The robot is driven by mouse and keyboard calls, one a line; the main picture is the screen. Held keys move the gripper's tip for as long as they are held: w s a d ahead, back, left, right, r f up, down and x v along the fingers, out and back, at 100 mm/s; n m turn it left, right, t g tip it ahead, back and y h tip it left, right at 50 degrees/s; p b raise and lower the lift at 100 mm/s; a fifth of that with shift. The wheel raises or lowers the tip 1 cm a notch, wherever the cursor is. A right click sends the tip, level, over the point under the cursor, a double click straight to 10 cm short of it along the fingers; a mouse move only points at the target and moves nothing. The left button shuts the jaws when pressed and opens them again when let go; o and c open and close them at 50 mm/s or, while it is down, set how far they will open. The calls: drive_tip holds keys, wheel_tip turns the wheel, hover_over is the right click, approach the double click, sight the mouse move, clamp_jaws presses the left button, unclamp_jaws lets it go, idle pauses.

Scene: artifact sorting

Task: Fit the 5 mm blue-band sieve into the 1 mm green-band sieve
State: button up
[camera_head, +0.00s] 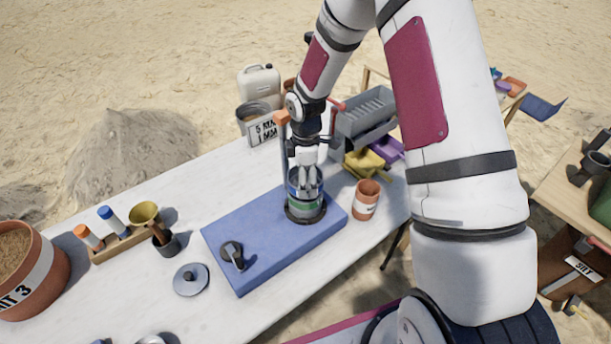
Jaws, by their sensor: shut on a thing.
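The blue-band sieve (293,184) is a metal cylinder upright under my gripper (307,184). My gripper points straight down, with its fingers reaching into the top of the sieve and shut on it. The green-band sieve (303,207) is directly below, on a black round base on the blue shaker box (250,225). The two sieves line up and look as one stack from here. I cannot tell whether the upper one is seated or has a small gap under it.
An orange-topped post (283,135) stands close left of my gripper. A terracotta cup (367,199) stands right of the box. A black knob (232,254) is on the box, and a grey lid (191,279) lies left of it. Yellow and purple scoops and a grey rack are behind.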

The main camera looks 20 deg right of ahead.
drive_tip(key=shift+f, duration=0.8)
drive_tip(key=o, duration=1.1)
wheel_tip(320, 180, up, 12)
drive_tip(key=shift+r, duration=0.1)
drive_tip(key=shift+s, duration=0.1)
